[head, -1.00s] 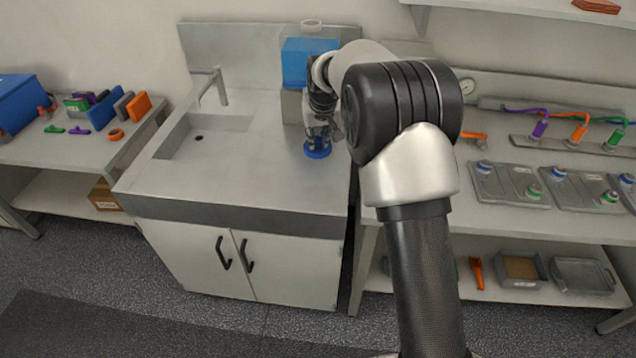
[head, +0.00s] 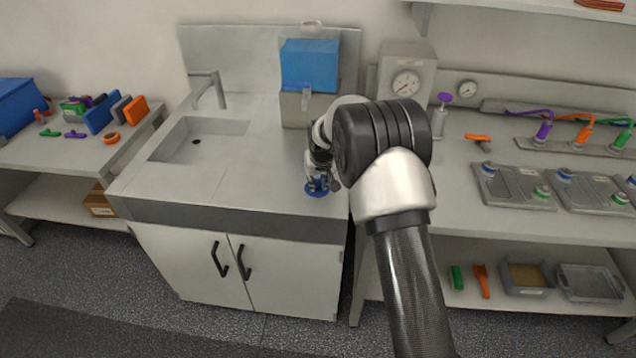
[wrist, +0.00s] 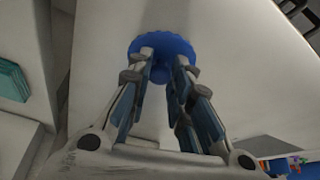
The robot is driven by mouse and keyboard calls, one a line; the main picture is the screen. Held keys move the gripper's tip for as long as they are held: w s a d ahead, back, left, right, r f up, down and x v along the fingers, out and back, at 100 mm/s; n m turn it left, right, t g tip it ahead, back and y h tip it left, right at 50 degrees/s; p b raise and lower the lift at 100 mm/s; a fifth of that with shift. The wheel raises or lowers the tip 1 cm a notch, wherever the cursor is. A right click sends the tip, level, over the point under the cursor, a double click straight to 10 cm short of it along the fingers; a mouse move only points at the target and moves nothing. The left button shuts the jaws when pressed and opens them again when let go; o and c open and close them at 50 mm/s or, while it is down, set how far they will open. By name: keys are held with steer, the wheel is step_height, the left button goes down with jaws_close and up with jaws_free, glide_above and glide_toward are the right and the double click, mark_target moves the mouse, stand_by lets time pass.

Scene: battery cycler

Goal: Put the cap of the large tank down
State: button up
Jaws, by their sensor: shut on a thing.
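The blue cap (head: 314,190) is a round, ridged disc over the steel sink counter, near its right front part. My gripper (head: 318,179) points down and is shut on the cap's central knob. In the wrist view, the cap (wrist: 163,44) shows beyond the fingertips (wrist: 161,72), with the pale counter behind it. I cannot tell whether the cap touches the counter or is just above it. The large blue tank (head: 309,66) stands behind on a grey-beige block, with a pale neck (head: 311,27) on top and a spigot in front.
The sink basin (head: 190,140) is left of the gripper, with a tap (head: 218,88) behind it. The counter (head: 240,190) between basin and cap is clear. A gauge box (head: 405,75) and battery trays (head: 515,187) stand on the right bench.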

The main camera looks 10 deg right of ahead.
steer(key=shift+r, duration=0.15)
steer(key=shift+f, duration=0.25)
steer(key=o, duration=0.8)
